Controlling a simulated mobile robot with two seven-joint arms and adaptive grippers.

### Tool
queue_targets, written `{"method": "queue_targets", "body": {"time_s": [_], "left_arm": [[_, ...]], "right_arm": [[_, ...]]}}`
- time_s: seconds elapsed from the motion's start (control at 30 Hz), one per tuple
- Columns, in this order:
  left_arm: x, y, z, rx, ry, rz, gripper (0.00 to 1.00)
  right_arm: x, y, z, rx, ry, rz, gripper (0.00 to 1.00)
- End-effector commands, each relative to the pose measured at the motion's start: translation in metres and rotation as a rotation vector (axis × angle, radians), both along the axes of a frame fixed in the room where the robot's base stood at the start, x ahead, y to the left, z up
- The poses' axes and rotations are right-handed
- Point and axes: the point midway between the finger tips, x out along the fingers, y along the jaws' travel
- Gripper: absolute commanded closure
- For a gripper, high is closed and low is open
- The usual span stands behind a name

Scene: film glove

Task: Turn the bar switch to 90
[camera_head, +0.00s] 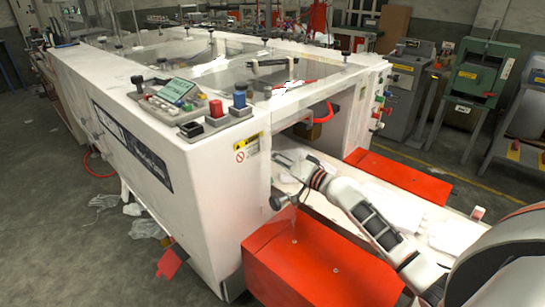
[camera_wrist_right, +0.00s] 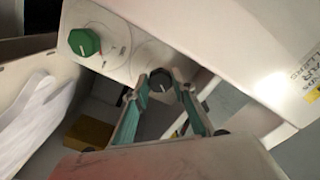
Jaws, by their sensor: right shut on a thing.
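The bar switch (camera_wrist_right: 161,80) is a dark round knob with a pale mark, on a light panel in the right wrist view. My right gripper (camera_wrist_right: 164,86) has its two teal-sided fingers around this knob, one on each side, and is shut on it. In the head view my right arm reaches in from the lower right, and the right gripper (camera_head: 287,162) is at the opening of the white machine (camera_head: 200,165). The switch cannot be made out in the head view. My left gripper is not in view.
A green knob (camera_wrist_right: 84,42) sits on the same panel, left of the bar switch. A yellow block (camera_wrist_right: 90,133) lies below. Orange-red covers (camera_head: 310,262) flank the machine's opening. A control panel with a blue knob (camera_head: 240,95) stands on the machine's top corner.

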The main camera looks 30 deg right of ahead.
Motion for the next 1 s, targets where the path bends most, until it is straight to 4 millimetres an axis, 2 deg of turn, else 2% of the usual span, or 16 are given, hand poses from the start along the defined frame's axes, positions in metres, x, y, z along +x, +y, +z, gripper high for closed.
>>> {"method": "queue_targets", "body": {"time_s": [0.6, 1.0], "left_arm": [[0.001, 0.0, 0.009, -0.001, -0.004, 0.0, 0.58], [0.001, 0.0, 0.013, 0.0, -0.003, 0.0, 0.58]], "right_arm": [[0.0, -0.001, 0.002, 0.551, 0.19, -0.001, 0.96], [0.001, -0.001, 0.002, 0.814, 0.282, -0.003, 0.96]]}}
